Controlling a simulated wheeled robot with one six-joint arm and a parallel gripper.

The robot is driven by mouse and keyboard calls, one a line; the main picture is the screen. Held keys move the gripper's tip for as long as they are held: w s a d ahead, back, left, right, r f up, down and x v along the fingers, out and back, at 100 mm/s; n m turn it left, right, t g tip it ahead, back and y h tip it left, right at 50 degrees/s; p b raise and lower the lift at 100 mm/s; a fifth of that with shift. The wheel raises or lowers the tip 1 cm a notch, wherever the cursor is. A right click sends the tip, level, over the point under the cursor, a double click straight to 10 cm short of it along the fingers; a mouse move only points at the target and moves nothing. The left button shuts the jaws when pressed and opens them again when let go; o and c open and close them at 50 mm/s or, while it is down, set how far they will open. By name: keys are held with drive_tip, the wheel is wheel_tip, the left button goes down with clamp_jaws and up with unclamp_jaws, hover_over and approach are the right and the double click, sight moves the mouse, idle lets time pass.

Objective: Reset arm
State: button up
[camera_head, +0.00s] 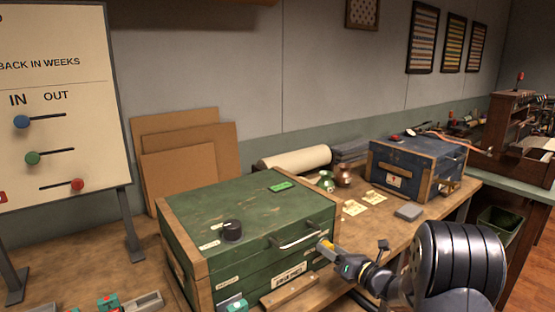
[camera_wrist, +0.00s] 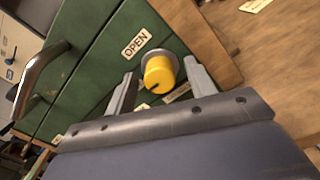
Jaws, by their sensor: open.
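My gripper (camera_head: 336,255) is at the front right of the green chest (camera_head: 215,205), near the chest's metal handle (camera_head: 302,238). In the wrist view my gripper (camera_wrist: 161,78) is open, with one finger on each side of a yellow knob (camera_wrist: 158,74). The knob sits on the green face of the chest beside an OPEN label (camera_wrist: 136,43). The fingers look apart from the knob, but I cannot tell how deep they reach around it. The chest's lid is shut.
A black round knob (camera_head: 232,230) and a green tag (camera_head: 281,186) are on the lid. A blue chest (camera_head: 405,165), small vases (camera_head: 343,174) and a grey block (camera_head: 408,212) stand on the table to the right. A sign board (camera_head: 60,100) stands at the left.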

drive_tip(key=m+p, duration=0.3)
drive_tip(key=p, duration=0.1)
drive_tip(key=shift+r+m, duration=0.1)
drive_tip(key=shift+m, duration=0.3)
drive_tip(key=shift+s+d+f, duration=0.2)
drive_tip(key=shift+s+d, duration=0.25)
drive_tip(key=shift+s, duration=0.1)
drive_tip(key=shift+r, duration=0.1)
